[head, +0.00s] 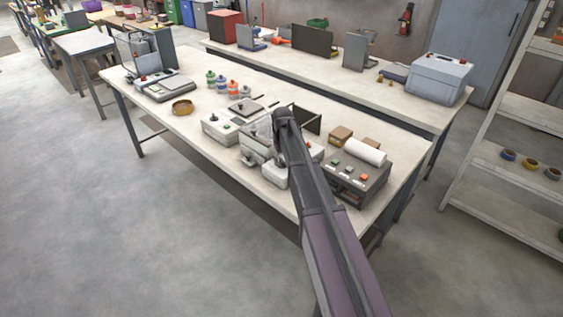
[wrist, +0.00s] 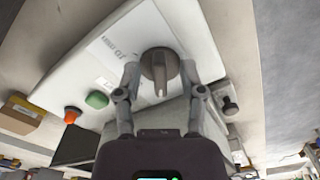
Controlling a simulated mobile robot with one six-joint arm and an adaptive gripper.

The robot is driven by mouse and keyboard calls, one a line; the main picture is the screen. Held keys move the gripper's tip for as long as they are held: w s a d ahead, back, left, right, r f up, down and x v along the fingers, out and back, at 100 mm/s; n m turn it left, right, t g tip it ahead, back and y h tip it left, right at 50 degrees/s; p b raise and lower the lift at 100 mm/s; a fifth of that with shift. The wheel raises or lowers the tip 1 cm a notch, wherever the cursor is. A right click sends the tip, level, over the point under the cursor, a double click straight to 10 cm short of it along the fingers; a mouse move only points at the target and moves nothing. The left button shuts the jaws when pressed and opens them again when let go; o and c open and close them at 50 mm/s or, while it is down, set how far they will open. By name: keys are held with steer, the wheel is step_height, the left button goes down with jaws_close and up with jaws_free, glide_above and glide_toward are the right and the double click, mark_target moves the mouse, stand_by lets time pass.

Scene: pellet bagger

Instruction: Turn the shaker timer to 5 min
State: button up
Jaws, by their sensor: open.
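The timer knob (wrist: 160,66) is a round dark grey dial with a raised pointer bar, on a white panel (wrist: 95,62) in the wrist view. The bar points toward the bottom of the picture. Printed marks on the panel are too small to read. My gripper (wrist: 160,72) is open, with one finger on each side of the knob. I cannot tell whether the fingers touch it. In the head view my gripper (head: 262,151) is over the pale machines at the middle of the bench, and the knob cannot be made out there.
A green button (wrist: 97,99), an orange button (wrist: 72,114) and a small black knob (wrist: 229,105) are near the fingers. The bench (head: 160,121) also holds a dark control box (head: 376,188) with a white roll (head: 364,151).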

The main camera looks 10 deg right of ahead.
jaws_close()
steer(key=shift+a, duration=0.15)
steer(key=shift+m, duration=0.3)
steer(key=m, duration=0.5)
steer(key=shift+m, duration=0.3)
steer(key=m, duration=0.5)
steer(key=shift+m, duration=0.3)
